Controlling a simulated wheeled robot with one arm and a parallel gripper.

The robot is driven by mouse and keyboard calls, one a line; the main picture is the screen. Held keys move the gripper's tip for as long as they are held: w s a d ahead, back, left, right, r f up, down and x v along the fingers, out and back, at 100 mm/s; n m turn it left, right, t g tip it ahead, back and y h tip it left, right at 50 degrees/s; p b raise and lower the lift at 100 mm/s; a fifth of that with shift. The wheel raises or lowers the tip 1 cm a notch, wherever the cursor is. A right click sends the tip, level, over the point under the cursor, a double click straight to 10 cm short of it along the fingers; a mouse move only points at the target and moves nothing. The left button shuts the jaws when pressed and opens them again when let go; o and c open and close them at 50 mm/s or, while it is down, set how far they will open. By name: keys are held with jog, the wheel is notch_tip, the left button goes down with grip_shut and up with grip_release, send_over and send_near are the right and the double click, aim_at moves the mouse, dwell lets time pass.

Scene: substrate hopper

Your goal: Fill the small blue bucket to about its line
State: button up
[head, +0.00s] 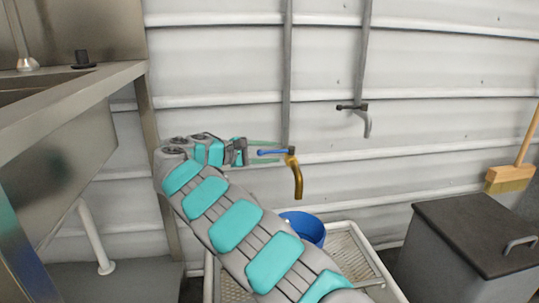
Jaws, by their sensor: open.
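The small blue bucket (307,226) stands upright on a pale perforated tray below a brass tap (296,178). My arm hides its left and lower parts, and I cannot make out its line or its contents.
The perforated tray (352,252) extends right of the bucket. A second tap with a dark handle (352,107) is higher on the right. A grey lidded bin (470,245) and a broom (511,178) stand at right. A metal sink bench (75,110) stands at left.

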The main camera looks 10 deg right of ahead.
jog(key=shift+c, duration=0.3)
grip_shut()
jog(key=shift+f, duration=0.1)
dwell(1.0)
